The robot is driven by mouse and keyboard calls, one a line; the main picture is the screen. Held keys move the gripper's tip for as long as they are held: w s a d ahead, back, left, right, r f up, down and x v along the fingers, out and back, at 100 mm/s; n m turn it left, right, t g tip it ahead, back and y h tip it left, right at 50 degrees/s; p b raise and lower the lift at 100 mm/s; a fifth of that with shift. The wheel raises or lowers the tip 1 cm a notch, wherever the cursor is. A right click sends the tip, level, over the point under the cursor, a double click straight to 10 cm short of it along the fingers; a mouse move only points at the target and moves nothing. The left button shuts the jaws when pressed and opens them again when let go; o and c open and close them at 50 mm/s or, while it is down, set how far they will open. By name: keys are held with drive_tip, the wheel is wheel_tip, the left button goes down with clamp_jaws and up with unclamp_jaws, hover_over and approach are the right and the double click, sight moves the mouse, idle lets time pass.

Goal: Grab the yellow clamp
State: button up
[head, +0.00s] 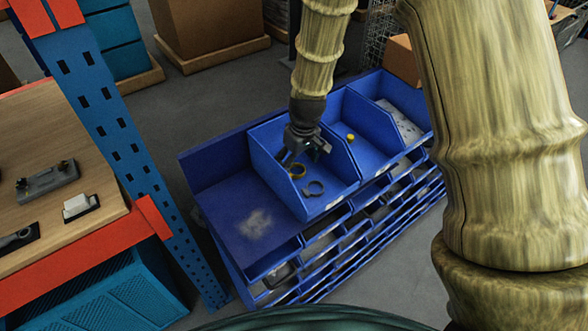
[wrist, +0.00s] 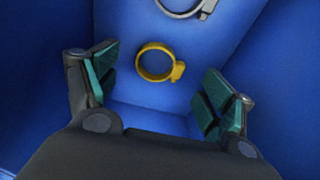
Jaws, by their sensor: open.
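The yellow clamp (wrist: 156,63) is a ring with a small screw housing on its right side. It lies in a blue bin (head: 335,188), and in the head view the clamp (head: 298,171) shows just below my gripper. My gripper (head: 305,155) is open and empty, reaching down into the bin. In the wrist view my gripper (wrist: 160,85) has its teal-padded fingers to the left and right of the clamp, touching neither side. The gap between fingertips and clamp in depth is hard to judge.
A grey clamp (head: 314,188) lies in the same bin, beyond the yellow one in the wrist view (wrist: 188,5). Blue bin walls surround my gripper. A neighbouring bin holds a small yellow item (head: 351,137). A wooden bench (head: 95,205) stands at left.

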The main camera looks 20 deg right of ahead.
drive_tip(key=shift+w+a+f+p, duration=0.15)
drive_tip(key=shift+f+p, duration=0.25)
drive_tip(key=shift+f, duration=0.95)
drive_tip(key=shift+c, duration=0.2)
drive_tip(key=c, duration=0.9)
